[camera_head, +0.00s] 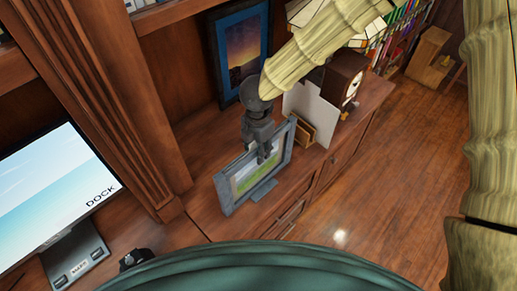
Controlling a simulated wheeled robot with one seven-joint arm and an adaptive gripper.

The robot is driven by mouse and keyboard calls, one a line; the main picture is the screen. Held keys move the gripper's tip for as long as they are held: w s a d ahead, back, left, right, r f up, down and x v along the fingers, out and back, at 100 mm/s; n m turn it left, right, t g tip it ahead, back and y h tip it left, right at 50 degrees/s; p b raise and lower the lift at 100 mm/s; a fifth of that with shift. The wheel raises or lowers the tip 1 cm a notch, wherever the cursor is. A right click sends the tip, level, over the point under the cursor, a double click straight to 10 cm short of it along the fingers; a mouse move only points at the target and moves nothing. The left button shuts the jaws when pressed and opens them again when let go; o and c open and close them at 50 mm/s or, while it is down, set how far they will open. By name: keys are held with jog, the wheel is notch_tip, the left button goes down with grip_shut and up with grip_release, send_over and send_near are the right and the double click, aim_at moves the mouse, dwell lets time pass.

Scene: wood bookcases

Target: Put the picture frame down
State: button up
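A grey picture frame (225,195) with a green landscape picture stands nearly upright low over the wooden cabinet top (205,215). My gripper (265,157) comes down from above at the frame's upper edge. Its fingers overlap the top of the picture and look closed on the frame. The far side of the grip is hidden. A grey foot piece shows at the frame's lower front. I cannot tell whether the frame's bottom touches the cabinet top.
A blue-framed sunset picture (238,55) leans at the back. A pale panel (309,112) and a dark wooden clock (345,78) stand to the right. A monitor (55,195) and a small black object (134,258) are at left. The cabinet's front edge drops to wooden floor (400,180).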

notch_tip(320, 180, up, 12)
jog(key=b, duration=0.2)
jog(key=shift+r+b, duration=0.15)
jog(key=shift+b, duration=0.15)
